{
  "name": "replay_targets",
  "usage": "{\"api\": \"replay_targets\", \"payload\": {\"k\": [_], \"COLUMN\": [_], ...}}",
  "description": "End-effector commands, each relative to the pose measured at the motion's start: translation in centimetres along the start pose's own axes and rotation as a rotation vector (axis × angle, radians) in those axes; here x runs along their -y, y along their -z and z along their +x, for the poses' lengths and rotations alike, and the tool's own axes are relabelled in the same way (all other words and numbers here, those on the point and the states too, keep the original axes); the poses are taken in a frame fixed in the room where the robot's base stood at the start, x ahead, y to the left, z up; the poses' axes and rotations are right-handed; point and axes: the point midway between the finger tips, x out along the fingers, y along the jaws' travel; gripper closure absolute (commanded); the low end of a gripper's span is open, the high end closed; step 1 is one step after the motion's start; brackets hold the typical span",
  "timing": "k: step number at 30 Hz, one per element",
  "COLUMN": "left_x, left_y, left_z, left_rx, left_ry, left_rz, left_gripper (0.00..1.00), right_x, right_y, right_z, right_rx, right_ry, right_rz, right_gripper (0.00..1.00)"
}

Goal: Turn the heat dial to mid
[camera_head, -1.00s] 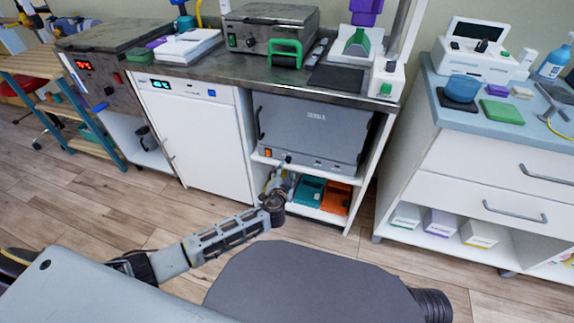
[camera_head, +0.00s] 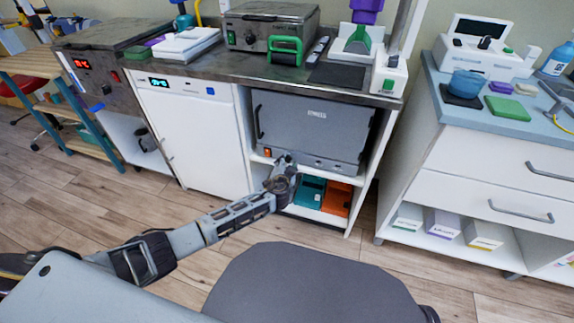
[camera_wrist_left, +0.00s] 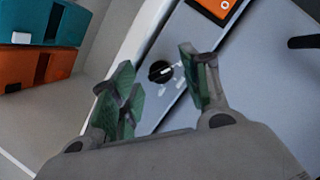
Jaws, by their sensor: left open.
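The heat dial (camera_wrist_left: 160,72) is a small round black knob with a pale pointer mark, on the lower front strip of the grey oven (camera_head: 311,126). In the wrist view my left gripper (camera_wrist_left: 157,60) is open. Its green-padded fingers stand on either side of the dial, and I cannot tell whether they touch it. In the head view my left gripper (camera_head: 284,160) is at the oven's lower front edge and hides the dial. My right gripper is not in view.
An orange switch (camera_wrist_left: 214,7) is beside the dial. Below the oven, a teal bin (camera_head: 310,191) and an orange bin (camera_head: 337,198) sit on a shelf. A white cabinet (camera_head: 197,135) stands left of the oven. A drawer unit (camera_head: 470,175) stands to the right.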

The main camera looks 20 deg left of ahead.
Motion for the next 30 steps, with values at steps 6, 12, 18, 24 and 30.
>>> {"api": "replay_targets", "payload": {"k": [6, 12, 18, 24, 30], "left_x": [0.01, 0.03, 0.03, 0.03, 0.01], "left_y": [0.06, 0.06, 0.06, 0.06, 0.06], "left_z": [0.55, 0.56, 0.56, 0.55, 0.55], "left_rx": [-0.001, -0.001, -0.001, -0.001, -0.001], "left_ry": [0.0, 0.0, 0.0, 0.0, 0.001], "left_rz": [0.0, 0.0, 0.0, 0.0, 0.002], "left_gripper": [0.53, 0.53, 0.72, 0.97, 0.99], "right_x": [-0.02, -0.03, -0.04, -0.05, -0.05], "right_y": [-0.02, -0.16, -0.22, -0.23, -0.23], "right_z": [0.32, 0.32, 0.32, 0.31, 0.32], "right_rx": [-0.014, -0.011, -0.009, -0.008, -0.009], "right_ry": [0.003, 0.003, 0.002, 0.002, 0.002], "right_rz": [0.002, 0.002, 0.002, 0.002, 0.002], "right_gripper": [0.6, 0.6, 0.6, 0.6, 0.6]}}
